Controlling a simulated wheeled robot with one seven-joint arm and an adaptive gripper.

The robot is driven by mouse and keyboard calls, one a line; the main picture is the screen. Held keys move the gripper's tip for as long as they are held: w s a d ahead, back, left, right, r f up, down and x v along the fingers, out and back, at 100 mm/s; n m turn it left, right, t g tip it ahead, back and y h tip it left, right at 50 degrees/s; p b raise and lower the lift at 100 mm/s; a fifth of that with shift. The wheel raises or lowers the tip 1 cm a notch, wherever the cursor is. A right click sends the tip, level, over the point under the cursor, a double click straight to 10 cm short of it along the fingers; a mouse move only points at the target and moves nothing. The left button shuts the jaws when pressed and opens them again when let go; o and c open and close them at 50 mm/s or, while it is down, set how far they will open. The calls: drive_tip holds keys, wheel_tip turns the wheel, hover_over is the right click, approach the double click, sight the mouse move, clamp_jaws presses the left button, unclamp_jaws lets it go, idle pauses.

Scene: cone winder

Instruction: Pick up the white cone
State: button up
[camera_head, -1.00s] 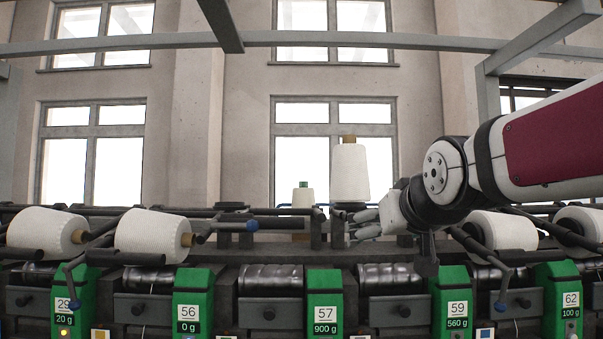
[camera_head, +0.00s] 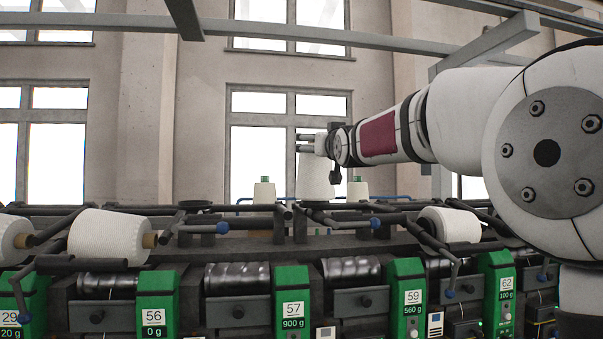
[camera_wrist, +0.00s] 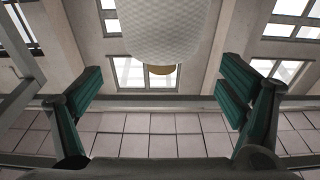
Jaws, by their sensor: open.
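The white cone (camera_head: 316,182) stands upright on top of the machine, in the middle of the head view. My gripper (camera_head: 308,143) is at its upper end, with the fingers pointing left, and hides the cone's top. In the wrist view the cone's textured white body (camera_wrist: 168,28) fills the top middle, with a brown tube end below it. My gripper (camera_wrist: 160,82) shows there with its two green-padded fingers wide apart, one on each side of the cone. I see no finger touching it.
Smaller pale cones with green tops (camera_head: 264,192) stand behind, on either side. Large white packages (camera_head: 108,236) lie in the winder's arms left and right. Dark rails and levers (camera_head: 222,228) run along the machine. A grey overhead beam (camera_head: 280,54) crosses above.

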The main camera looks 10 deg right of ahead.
drive_tip(key=shift+w+a+r+p, duration=0.15)
drive_tip(key=shift+w+p, duration=0.15)
drive_tip(key=shift+w, duration=0.7)
drive_tip(key=shift+w+d+r+p, duration=0.1)
drive_tip(key=shift+w+p, duration=0.2)
drive_tip(key=shift+w, duration=0.7)
drive_tip(key=shift+w+a+r+p, duration=0.15)
drive_tip(key=shift+w+p, duration=0.15)
drive_tip(key=shift+w, duration=0.7)
drive_tip(key=shift+d, duration=0.1)
drive_tip(key=c, duration=1.4)
